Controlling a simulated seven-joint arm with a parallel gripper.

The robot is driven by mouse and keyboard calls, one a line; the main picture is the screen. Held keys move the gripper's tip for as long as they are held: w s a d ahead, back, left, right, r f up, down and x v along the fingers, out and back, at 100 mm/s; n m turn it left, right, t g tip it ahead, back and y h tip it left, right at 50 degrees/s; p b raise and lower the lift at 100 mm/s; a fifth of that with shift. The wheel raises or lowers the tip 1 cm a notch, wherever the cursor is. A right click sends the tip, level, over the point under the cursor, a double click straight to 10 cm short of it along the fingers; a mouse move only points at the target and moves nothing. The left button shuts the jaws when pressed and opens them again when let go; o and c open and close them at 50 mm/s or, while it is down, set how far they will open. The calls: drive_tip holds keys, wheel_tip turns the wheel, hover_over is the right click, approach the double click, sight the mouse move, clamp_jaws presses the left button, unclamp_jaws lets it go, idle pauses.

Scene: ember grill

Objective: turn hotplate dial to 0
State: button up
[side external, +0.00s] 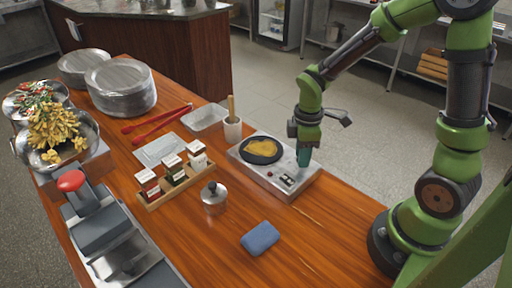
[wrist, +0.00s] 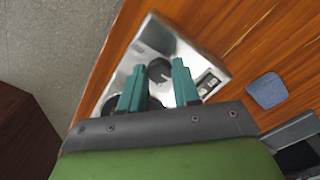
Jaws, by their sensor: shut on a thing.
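The hotplate (side external: 297,190) is a silver box on the wooden counter, with a dark round plate (side external: 248,145) bearing yellow-orange food (side external: 264,148). My gripper (side external: 303,158) points down at the hotplate's right end. In the wrist view, the hotplate (wrist: 140,60) lies under my teal fingers (wrist: 159,69), and the dark round dial (wrist: 160,73) sits between them. My gripper is shut on the dial. In the side view the fingers hide the dial, so its setting cannot be read. My gripper partly covers the dark plate in the wrist view.
A red button (side external: 270,174) and a small switch panel (side external: 287,180) are on the hotplate's front.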

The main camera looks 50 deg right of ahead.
drive_tip(key=o, duration=1.1)
drive_tip(key=shift+c, duration=0.2)
wheel_tip(320, 180, up, 17)
drive_tip(key=s+a+r+m+t+y, duration=0.1)
drive_tip(key=s+a+m+t, duration=0.3)
drive_tip(key=m, duration=0.9)
drive_tip(key=s+t+y, duration=0.1)
drive_tip(key=s+t, duration=0.2)
drive_tip(key=shift+s+a+r, duration=0.25)
drive_tip(key=shift+s+a, duration=0.05)
drive_tip(key=shift+a, duration=0.1)
